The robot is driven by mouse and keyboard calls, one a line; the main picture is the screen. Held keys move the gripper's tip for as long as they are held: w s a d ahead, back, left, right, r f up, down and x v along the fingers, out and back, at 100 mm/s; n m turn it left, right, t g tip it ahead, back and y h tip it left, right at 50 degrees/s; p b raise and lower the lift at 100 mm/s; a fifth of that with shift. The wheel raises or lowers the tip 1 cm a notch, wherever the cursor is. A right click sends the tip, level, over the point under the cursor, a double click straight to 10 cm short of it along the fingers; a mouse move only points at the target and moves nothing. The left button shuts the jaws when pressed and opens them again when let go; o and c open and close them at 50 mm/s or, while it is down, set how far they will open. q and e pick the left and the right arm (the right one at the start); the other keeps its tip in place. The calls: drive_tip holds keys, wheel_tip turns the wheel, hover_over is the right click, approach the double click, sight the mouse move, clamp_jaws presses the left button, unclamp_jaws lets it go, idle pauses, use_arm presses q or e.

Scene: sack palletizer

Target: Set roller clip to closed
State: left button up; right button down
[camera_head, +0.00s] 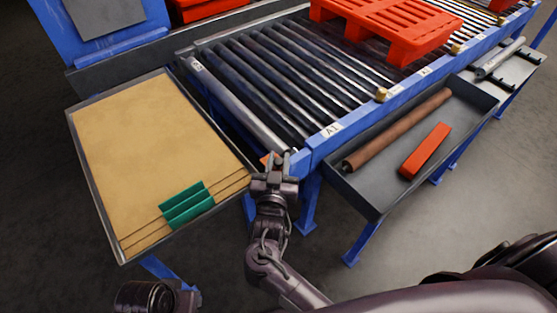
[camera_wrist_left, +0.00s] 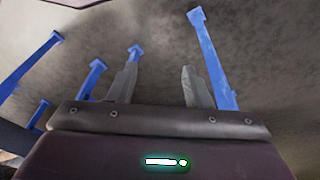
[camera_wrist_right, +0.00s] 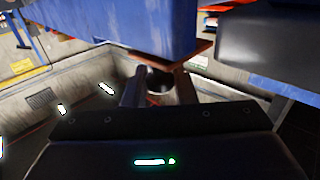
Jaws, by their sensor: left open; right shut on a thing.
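The roller clip (camera_head: 266,160) shows as a small orange-brown piece at the near corner of the conveyor, by the end of the grey front roller (camera_head: 238,105). My right gripper (camera_head: 277,163) is at that corner and shut on the clip, hiding much of it. In the right wrist view a red-brown piece of the clip (camera_wrist_right: 192,58) lies beside the fingers, under the blue rail. I cannot tell the clip's exact position. My left gripper (camera_wrist_left: 157,88) is open and empty, above the floor; its wrist shows at the bottom left of the head view.
A tray of tan sheets (camera_head: 140,140) with green strips (camera_head: 187,204) stands left of the gripper. A grey tray (camera_head: 370,202) holding a brown roller (camera_head: 400,130) and a red block (camera_head: 425,150) stands right. A red pallet (camera_head: 395,28) sits on the conveyor rollers (camera_head: 290,75).

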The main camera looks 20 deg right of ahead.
sight(297, 158)
drive_tip(key=shift+w+d, duration=0.1)
drive_tip(key=shift+d, duration=0.1)
drive_tip(key=d, duration=0.1)
drive_tip(key=w+d+p, duration=0.1)
drive_tip(key=d, duration=0.1)
drive_tip(key=shift+r, duration=0.15)
drive_tip(key=shift+w+d+p, duration=0.25)
drive_tip(key=shift+d, duration=0.35)
drive_tip(key=shift+w+d+p, duration=0.25)
drive_tip(key=shift+d, duration=0.35)
use_arm(q)
drive_tip(key=shift+s+a+f+g+y, duration=0.15)
drive_tip(key=shift+a+f+g, duration=0.1)
drive_tip(key=shift+a, duration=0.2)
drive_tip(key=shift+s+a+f+g+y, duration=0.15)
drive_tip(key=shift+a+g, duration=0.1)
drive_tip(key=shift+a, duration=0.2)
use_arm(e)
drive_tip(key=shift+d, duration=0.1)
drive_tip(key=c, duration=1.3)
unclamp_jaws()
drive_tip(key=shift+w+d, duration=0.1)
use_arm(q)
drive_tip(key=shift+w+d, duration=0.1)
drive_tip(key=shift+w, duration=0.05)
use_arm(e)
drive_tip(key=shift+o, duration=0.2)
